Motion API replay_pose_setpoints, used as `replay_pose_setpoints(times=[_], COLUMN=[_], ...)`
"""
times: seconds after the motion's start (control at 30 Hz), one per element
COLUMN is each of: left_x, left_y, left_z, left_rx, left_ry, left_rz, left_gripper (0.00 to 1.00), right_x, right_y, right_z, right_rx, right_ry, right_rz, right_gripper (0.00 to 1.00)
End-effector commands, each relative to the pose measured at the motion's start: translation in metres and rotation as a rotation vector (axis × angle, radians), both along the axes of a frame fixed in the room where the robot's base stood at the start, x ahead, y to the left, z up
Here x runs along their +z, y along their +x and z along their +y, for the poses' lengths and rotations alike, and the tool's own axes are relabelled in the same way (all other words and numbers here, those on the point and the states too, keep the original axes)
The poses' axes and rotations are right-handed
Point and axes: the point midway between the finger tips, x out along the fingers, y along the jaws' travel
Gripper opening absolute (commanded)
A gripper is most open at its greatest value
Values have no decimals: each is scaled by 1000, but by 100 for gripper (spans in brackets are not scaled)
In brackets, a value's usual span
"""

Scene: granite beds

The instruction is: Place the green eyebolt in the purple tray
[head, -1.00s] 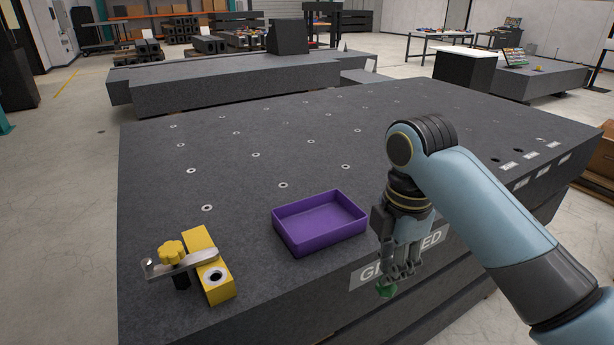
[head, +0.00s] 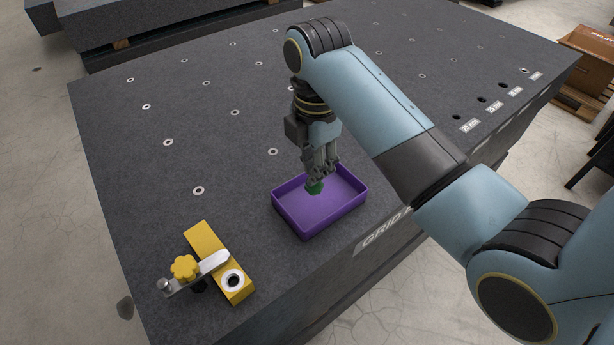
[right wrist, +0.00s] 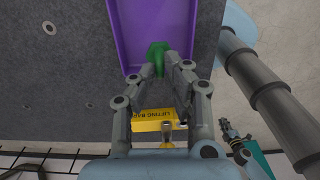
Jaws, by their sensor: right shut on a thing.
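The purple tray (head: 346,214) sits near the front edge of the granite bed. My right gripper (head: 318,178) is shut on the green eyebolt (head: 314,187) and holds it over the inside of the tray. Whether the eyebolt touches the tray floor I cannot tell. In the right wrist view the green eyebolt (right wrist: 157,55) shows between the fingertips (right wrist: 165,72), against the purple tray (right wrist: 128,30). The fingers hide part of the eyebolt.
A yellow block (head: 203,239) with a metal strap clamp and yellow knob (head: 184,267) lies left of the tray on the granite bed (head: 130,150). Several inserts dot the bed. Labelled holes (head: 482,100) are at the right. The bed left of the tray is mostly clear.

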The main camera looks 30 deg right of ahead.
Motion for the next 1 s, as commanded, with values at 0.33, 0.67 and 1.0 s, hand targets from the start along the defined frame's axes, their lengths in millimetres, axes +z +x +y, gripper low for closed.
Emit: replay_pose_setpoints(times=[0.33, 0.67, 1.0], left_x=[9, 9, 9], left_y=[17, 10, 9], left_z=[0, 0, 0], left_rx=[-1, 0, -1], left_ry=[0, 0, 0], left_rz=[-26, -16, -14], left_gripper=[0, 0, 0], right_x=[-34, -49, -51], right_y=[9, 10, 10], right_z=[9, 9, 9], right_rx=[0, -1, -1], right_ry=[-2, -1, -1], right_rz=[4, 0, 1], right_gripper=[0, 0, 34])
